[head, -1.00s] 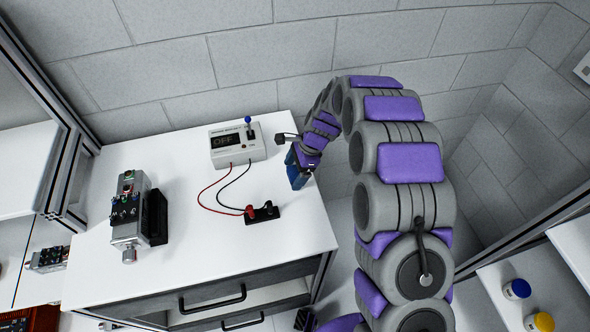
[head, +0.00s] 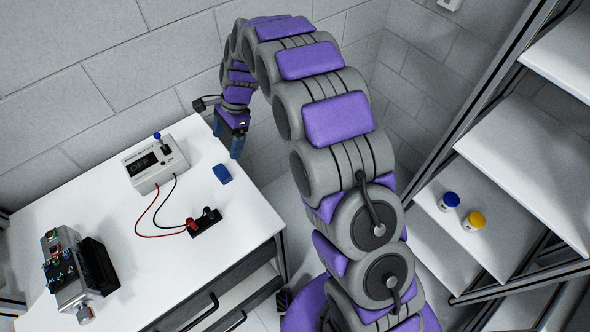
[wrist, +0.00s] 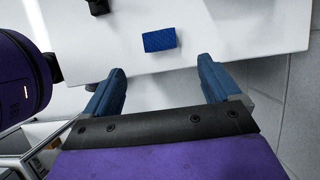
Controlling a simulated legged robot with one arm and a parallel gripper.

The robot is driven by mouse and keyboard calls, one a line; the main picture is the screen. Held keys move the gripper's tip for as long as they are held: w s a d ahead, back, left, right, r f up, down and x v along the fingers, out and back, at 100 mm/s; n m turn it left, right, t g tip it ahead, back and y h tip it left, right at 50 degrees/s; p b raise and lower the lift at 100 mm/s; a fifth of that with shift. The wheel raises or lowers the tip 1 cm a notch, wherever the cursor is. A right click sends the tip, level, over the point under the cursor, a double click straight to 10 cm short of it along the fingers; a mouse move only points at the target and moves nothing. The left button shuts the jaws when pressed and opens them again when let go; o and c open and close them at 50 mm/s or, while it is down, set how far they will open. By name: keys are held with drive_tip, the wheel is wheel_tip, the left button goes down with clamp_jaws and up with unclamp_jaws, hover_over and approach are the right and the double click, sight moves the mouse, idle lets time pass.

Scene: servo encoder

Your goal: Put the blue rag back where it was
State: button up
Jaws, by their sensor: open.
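The blue rag (head: 222,173) is a small folded blue block lying flat on the white table top (head: 90,200), near its right edge. It also shows in the wrist view (wrist: 160,40), beyond my fingertips and between their lines. My gripper (head: 237,148) is past the table's right edge, behind and a little right of the rag in the head view. In the wrist view my gripper (wrist: 160,75) has its two blue fingers wide apart with nothing between them. The rag is apart from both fingers.
A white meter box (head: 157,165) with red and black leads stands left of the rag. The leads end at a black terminal block (head: 205,222). A grey device (head: 72,275) stands at the front left. Shelves at the right hold a blue-lidded jar (head: 449,202) and a yellow-lidded jar (head: 474,221).

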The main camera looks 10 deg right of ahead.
drive_tip(key=s+d+r+n+h, duration=0.2)
drive_tip(key=s+d+r+n, duration=0.4)
drive_tip(key=s+d+r, duration=0.8)
drive_tip(key=s+d+n, duration=0.2)
drive_tip(key=s+d, duration=0.2)
drive_tip(key=s, duration=0.3)
drive_tip(key=s+d+n+h, duration=0.1)
drive_tip(key=s+d+n, duration=0.1)
drive_tip(key=s+d, duration=0.2)
drive_tip(key=s+d+n, duration=0.1)
drive_tip(key=s+d, duration=0.3)
drive_tip(key=s, duration=0.7)
drive_tip(key=shift+d+f+n+h, duration=0.3)
drive_tip(key=shift+f+n+h, duration=0.05)
drive_tip(key=shift+n+h, duration=0.05)
